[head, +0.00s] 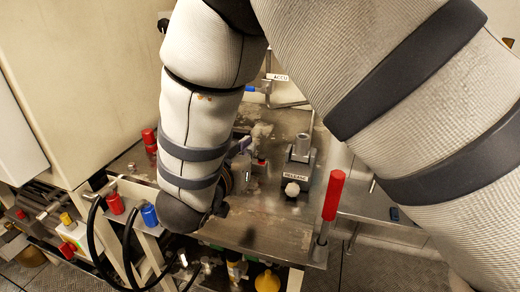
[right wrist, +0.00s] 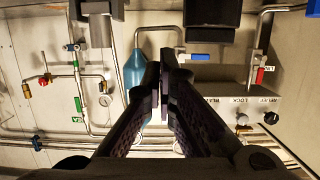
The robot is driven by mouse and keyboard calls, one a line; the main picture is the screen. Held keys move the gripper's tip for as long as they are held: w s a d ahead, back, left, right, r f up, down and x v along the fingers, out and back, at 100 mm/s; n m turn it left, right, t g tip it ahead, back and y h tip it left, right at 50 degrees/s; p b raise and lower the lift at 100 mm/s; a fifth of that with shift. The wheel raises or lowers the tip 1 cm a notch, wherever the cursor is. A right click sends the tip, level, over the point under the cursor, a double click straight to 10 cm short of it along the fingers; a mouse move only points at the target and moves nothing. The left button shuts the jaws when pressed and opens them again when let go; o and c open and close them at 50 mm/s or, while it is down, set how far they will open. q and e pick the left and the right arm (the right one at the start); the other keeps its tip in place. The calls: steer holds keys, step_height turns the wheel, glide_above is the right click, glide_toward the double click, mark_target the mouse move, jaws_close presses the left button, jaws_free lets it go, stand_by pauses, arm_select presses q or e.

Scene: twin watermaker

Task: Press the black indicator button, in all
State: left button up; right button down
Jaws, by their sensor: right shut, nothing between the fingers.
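My right gripper (right wrist: 161,75) is shut and empty in the right wrist view, its fingertips together in front of a wall with pipes and a panel. In the head view my right arm hides most of this gripper. A round black knob or button (right wrist: 271,117) sits on the labelled panel, to the right of the fingertips and apart from them. I cannot tell if it is the indicator button. A pale round knob (right wrist: 242,118) is beside it. My left gripper is not in view.
A blue bottle (right wrist: 135,70) stands behind the fingers. A red-handled valve (right wrist: 260,75) and a blue handle (right wrist: 200,57) are near the panel. In the head view, a red upright handle (head: 333,195) and a white knob (head: 292,189) stand on the metal bench (head: 265,235).

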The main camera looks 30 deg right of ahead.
glide_above(262, 158)
steer(key=s, duration=0.1)
step_height(262, 158, down, 3)
steer(key=shift+s+a+f+b, duration=0.1)
steer(key=shift+a+f+b, duration=0.15)
steer(key=shift+f, duration=0.4)
steer(key=shift+a+f+b, duration=0.2)
steer(key=shift+f, duration=0.4)
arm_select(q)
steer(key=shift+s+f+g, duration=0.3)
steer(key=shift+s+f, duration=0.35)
arm_select(e)
steer(key=shift+f, duration=0.5)
